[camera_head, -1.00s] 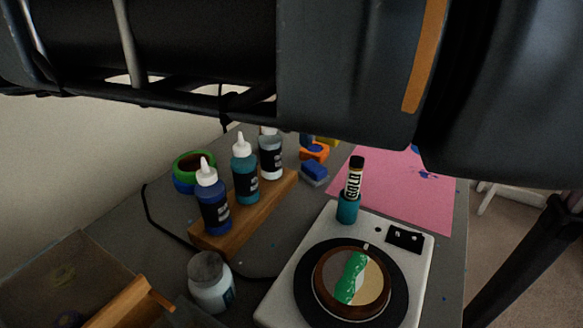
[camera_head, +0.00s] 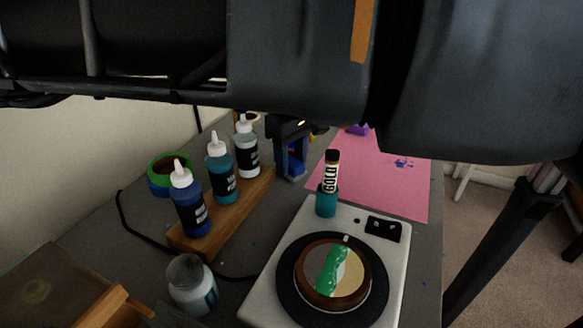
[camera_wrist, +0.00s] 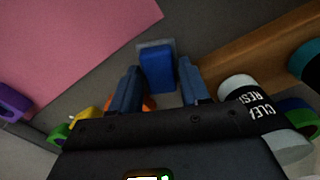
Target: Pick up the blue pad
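The blue pad (camera_wrist: 156,70) is a small blue block with a grey layer along its far edge, lying on the grey table. In the wrist view it sits between the two fingers of my gripper (camera_wrist: 159,78), with a gap visible on each side. The gripper is open around the pad and does not appear to be closed on it. In the head view my gripper (camera_head: 291,172) reaches down at the table behind the bottle rack, and the pad is mostly hidden between its fingers.
A wooden rack (camera_head: 222,220) with several bottles stands just left of my gripper. The pink mat (camera_head: 385,180) lies to the right. Tape rolls (camera_head: 170,172) stand at the left.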

